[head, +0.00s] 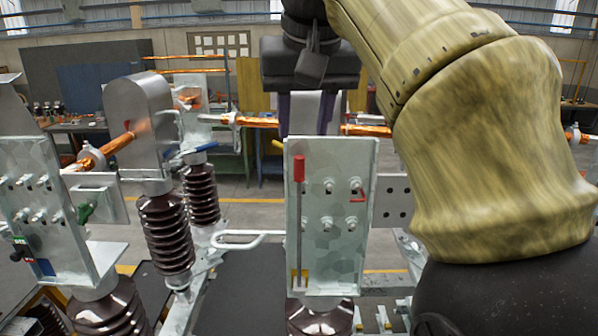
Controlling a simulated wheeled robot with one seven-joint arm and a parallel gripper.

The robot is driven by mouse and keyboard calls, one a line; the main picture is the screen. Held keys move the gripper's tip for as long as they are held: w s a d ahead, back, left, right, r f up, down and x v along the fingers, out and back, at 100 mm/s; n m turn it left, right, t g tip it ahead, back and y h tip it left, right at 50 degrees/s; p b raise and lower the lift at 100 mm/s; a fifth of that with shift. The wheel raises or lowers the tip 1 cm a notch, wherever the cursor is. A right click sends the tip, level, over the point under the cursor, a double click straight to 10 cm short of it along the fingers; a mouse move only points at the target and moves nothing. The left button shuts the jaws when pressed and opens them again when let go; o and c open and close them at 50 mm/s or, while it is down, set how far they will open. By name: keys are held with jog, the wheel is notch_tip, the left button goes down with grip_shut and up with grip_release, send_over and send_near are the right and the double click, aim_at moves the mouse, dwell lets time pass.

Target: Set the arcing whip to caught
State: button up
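A galvanised plate (342,246) stands upright in the middle of the head view on a brown ribbed insulator (320,318). My gripper (306,128) hangs above and behind the plate's top edge, pointing down. Its two purple fingers are apart, with a pale surface showing between them. The fingertips are partly hidden behind the plate.
A rounded grey housing (139,125) sits on another insulator (166,235). Copper bars (258,122) cross behind. A bent white rod (238,240) projects left of the middle plate. My arm covers the right side.

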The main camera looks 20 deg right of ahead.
aim_at(301, 155)
jog(key=x, duration=0.8)
jog(key=shift+w+f, duration=0.15)
jog(key=shift+f, duration=0.25)
jog(key=shift+w+f, duration=0.25)
jog(key=shift+d, duration=0.1)
